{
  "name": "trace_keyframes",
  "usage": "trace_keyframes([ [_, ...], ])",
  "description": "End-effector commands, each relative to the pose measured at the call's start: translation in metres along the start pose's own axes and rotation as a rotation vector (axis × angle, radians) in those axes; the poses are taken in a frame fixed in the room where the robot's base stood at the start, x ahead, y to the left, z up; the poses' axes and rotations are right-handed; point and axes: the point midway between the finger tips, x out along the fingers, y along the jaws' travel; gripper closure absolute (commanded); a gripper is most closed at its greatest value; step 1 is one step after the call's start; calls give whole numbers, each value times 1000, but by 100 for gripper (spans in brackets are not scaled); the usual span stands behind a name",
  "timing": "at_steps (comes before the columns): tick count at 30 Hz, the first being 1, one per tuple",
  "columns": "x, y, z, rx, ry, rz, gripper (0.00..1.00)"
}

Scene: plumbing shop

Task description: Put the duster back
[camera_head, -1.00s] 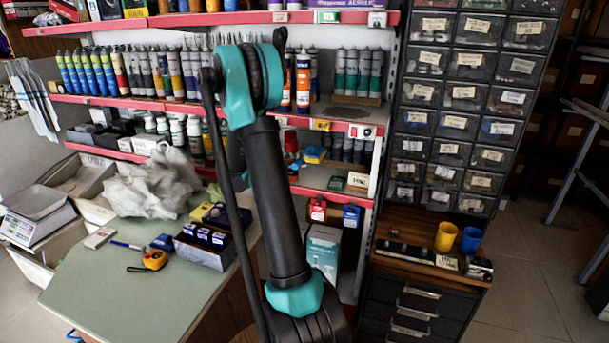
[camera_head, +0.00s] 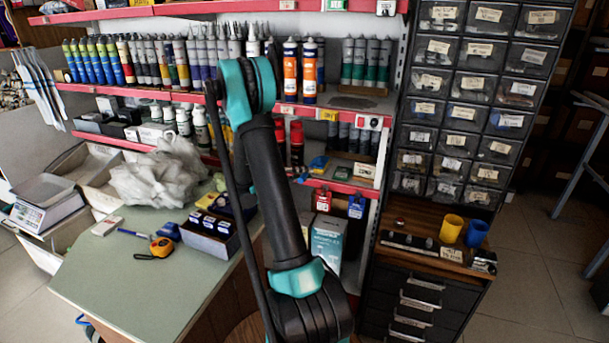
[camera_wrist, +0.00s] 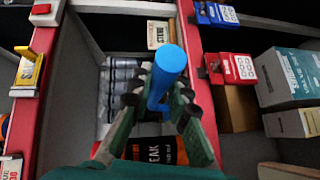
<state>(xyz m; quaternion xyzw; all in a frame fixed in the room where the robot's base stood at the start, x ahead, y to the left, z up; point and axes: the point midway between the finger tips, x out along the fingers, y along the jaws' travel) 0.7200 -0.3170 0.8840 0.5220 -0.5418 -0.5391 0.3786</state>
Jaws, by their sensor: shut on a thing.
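In the wrist view my gripper (camera_wrist: 158,108) is shut on a blue thing, taken to be the duster (camera_wrist: 170,66). Its thick, rounded blue end points up in the picture and a thinner blue part runs down between the fingers. The rest of it is hidden. The gripper is over a shelf bay, with grey tubes behind and an orange-and-black label below. In the head view my arm crosses the middle, and the gripper and the duster do not show there.
Red-edged shelves (camera_head: 365,122) hold tubes and bottles. A drawer cabinet (camera_head: 460,100) stands right, with a yellow cup (camera_head: 451,229) and blue cup (camera_head: 476,233) on the lower unit. The green counter (camera_head: 130,285) holds a tape measure (camera_head: 158,248) and a crumpled bag (camera_head: 155,178). Floor is clear at right.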

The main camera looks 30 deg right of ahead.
Motion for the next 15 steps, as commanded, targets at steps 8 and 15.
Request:
trace_keyframes([
  [8,0,-2,0,0,0,0,70],
  [15,0,-2,0,0,0,0,62],
])
